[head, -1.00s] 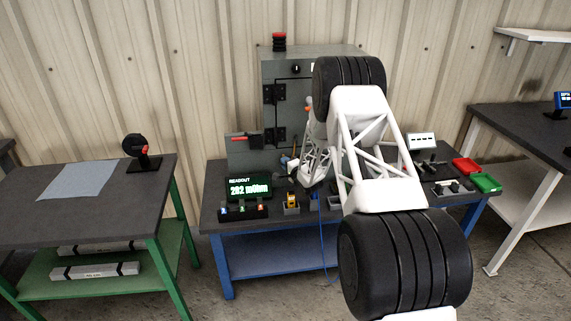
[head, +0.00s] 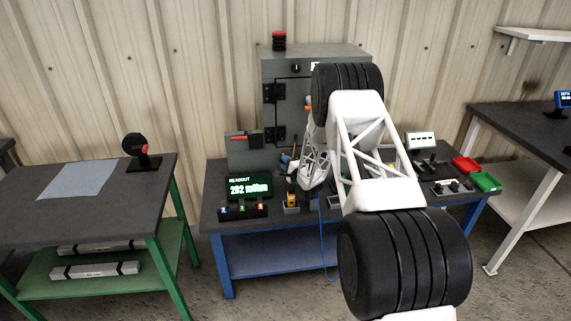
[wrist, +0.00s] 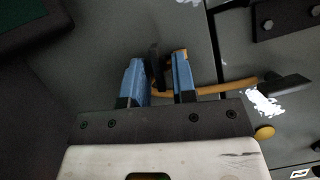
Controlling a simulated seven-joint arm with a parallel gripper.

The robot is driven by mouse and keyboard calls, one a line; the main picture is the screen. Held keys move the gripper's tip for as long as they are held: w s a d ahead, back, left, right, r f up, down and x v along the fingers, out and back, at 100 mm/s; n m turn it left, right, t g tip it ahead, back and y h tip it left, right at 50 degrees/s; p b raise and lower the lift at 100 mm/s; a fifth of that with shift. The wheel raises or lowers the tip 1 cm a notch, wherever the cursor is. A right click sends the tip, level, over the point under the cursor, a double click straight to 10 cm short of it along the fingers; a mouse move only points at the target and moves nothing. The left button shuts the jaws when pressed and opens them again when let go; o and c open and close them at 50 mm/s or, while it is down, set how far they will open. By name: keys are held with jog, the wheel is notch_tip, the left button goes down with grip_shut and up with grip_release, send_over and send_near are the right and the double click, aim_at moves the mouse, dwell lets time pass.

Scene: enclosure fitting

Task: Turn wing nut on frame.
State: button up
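In the wrist view my gripper (wrist: 159,58) has two blue fingers standing apart. A dark upright piece (wrist: 154,68), which looks like the wing nut, stands between them. It is close to the left finger, with a gap to the right finger. A yellow strap (wrist: 215,90) runs from behind the fingers to a dark end piece at the right. The grey frame surface (wrist: 232,45) lies behind. In the head view the grey cabinet (head: 315,53) stands at the back of the bench, and my arm hides the wing nut and most of the gripper.
A lit readout (head: 249,187) showing a mOhm figure stands on the bench (head: 225,212). A yellow tool (head: 291,197) stands in a holder. Red (head: 466,164) and green (head: 487,182) bins are at the right. A yellow button (wrist: 264,132) and bare patch (wrist: 262,101) are close right of the gripper.

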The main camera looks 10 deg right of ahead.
jog(key=shift+o, duration=1.1)
jog(key=v, duration=0.7)
jog(key=shift+s, duration=0.35)
jog(key=shift+d, duration=0.15)
jog(key=o, duration=0.6)
jog(key=shift+c, duration=0.2)
jog(key=a+n+h, duration=0.1)
jog(key=n+h, duration=0.1)
jog(key=n, duration=0.2)
jog(key=a+n+h, duration=0.1)
jog(key=n+h, duration=0.1)
jog(key=n, duration=0.3)
jog(key=a+n+h, duration=0.1)
jog(key=n+h, duration=0.2)
jog(key=n, duration=0.1)
jog(key=shift+s+a+r+n+t, duration=0.3)
jog(key=shift+s+a+n, duration=0.05)
jog(key=shift+a+n, duration=0.05)
